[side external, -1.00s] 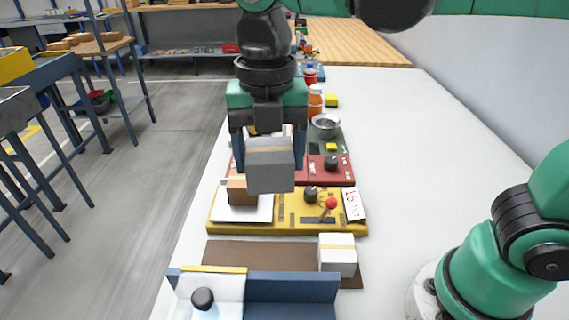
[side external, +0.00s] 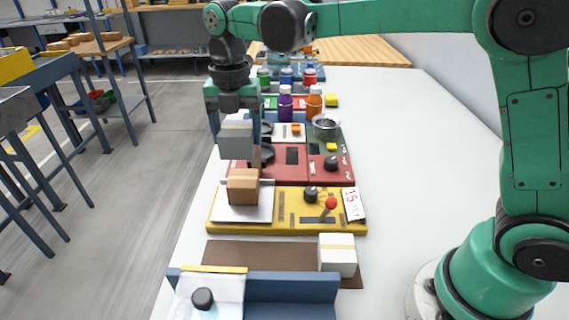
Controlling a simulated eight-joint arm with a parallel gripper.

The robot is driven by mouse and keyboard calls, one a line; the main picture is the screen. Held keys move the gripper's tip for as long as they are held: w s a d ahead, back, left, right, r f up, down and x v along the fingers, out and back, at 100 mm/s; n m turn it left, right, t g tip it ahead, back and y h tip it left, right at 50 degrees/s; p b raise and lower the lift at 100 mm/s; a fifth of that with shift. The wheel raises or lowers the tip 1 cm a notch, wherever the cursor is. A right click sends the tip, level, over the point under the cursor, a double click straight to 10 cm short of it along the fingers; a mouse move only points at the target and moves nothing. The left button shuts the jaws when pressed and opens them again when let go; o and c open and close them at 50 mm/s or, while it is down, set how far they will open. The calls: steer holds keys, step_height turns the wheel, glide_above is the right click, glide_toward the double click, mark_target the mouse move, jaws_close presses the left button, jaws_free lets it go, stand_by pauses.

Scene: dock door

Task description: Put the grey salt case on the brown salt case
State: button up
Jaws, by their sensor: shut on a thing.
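The grey salt case (side external: 236,144) is between the fingers of my gripper (side external: 236,128), which is shut on it. It is held in the air, roughly level. The brown salt case (side external: 243,188) sits on a white plate (side external: 242,215) at the left part of a yellow unit. In the side external view the grey case appears just above and slightly left of the brown case, with a gap between them. How far behind the brown case it hangs is hard to tell.
A red unit (side external: 290,160) lies behind the yellow unit (side external: 290,205), with bottles (side external: 285,104) and a metal bowl (side external: 326,124) beyond. A white box (side external: 337,255) stands in front on a brown mat. The table is clear to the right.

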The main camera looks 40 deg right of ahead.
steer(key=shift+f, duration=2.8)
steer(key=shift+f, duration=0.15)
